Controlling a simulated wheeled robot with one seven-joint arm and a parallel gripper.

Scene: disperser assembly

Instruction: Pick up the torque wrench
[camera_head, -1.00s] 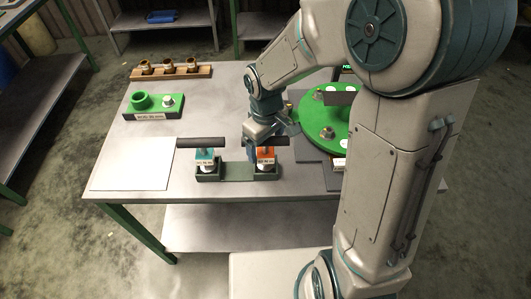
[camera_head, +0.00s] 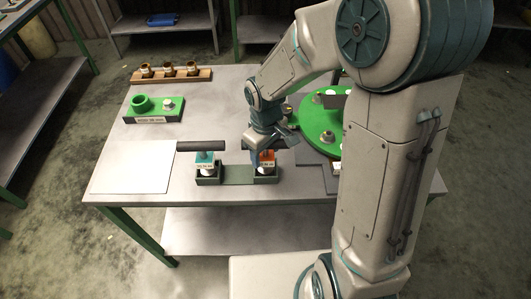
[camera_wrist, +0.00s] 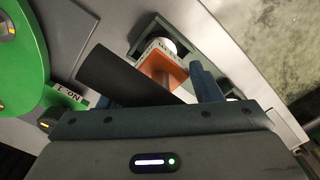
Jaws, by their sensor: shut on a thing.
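Two torque wrenches with dark T-handles stand upright in a dark green holder (camera_head: 237,172) at the table's front. The left one has a teal block (camera_head: 205,157). The right wrench has an orange block (camera_head: 267,157). My gripper (camera_head: 262,149) is at the upper part of the orange wrench, coming from above. In the wrist view, the dark handle (camera_wrist: 120,76) and orange block (camera_wrist: 160,63) are right before the jaws, with one blue finger (camera_wrist: 205,82) beside the wrench. My gripper is shut on this wrench. The grip point is partly hidden. The wrench still sits at the holder.
A green round plate (camera_head: 318,118) with fittings lies right of my gripper, partly behind my arm. A white sheet (camera_head: 132,166) lies at the left. A green block (camera_head: 140,103) and a wooden rack (camera_head: 172,75) with brass parts stand farther back.

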